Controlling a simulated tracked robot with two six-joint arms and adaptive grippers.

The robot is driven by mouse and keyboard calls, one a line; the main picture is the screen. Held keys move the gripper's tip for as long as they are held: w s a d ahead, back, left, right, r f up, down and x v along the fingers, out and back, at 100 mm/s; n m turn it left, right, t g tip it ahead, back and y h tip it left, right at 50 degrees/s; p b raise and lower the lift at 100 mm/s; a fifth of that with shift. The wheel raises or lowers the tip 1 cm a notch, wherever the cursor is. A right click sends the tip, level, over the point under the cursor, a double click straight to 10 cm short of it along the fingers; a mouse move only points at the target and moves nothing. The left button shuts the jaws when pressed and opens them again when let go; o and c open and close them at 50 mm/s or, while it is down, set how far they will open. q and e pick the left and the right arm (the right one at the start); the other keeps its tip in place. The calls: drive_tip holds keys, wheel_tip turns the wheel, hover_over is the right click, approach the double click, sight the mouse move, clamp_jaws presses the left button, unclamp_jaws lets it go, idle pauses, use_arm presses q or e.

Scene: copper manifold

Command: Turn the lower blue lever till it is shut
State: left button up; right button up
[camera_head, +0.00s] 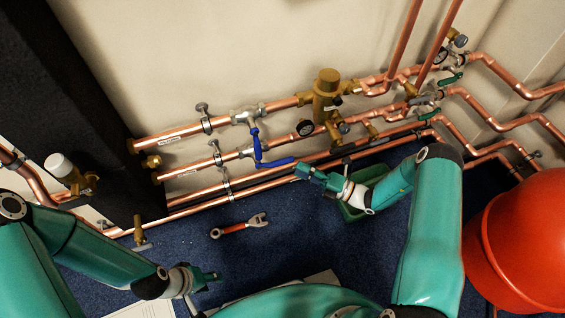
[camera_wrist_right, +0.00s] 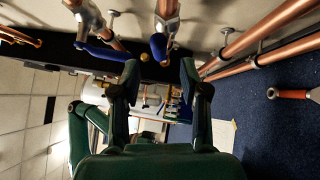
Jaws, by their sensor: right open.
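The lower blue lever (camera_head: 274,163) is on the lower valve and lies nearly along its pipe, its free end pointing right. In the right wrist view the lower lever (camera_wrist_right: 158,46) shows end-on, just beyond the gap between my fingertips. The upper blue lever (camera_head: 256,144) hangs across its pipe, and in the wrist view it is to the left (camera_wrist_right: 103,50). My right gripper (camera_head: 303,172) is open and empty, close to the right of the lower lever's end; I see no clear contact. My left gripper (camera_head: 207,280) is low at left, away from the valves; its jaw opening is unclear.
Copper pipes (camera_head: 200,196) run along the wall below the levers. A brass fitting with gauges (camera_head: 326,92) stands to the right. A red-handled wrench (camera_head: 240,226) lies on the blue floor. A green box (camera_head: 352,212) is under my right arm, and a red rounded object (camera_head: 520,240) is at right.

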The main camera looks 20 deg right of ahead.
sight(283, 162)
drive_tip(key=x, duration=0.7)
drive_tip(key=shift+b, duration=0.4)
drive_tip(key=shift+f, duration=0.1)
clamp_jaws()
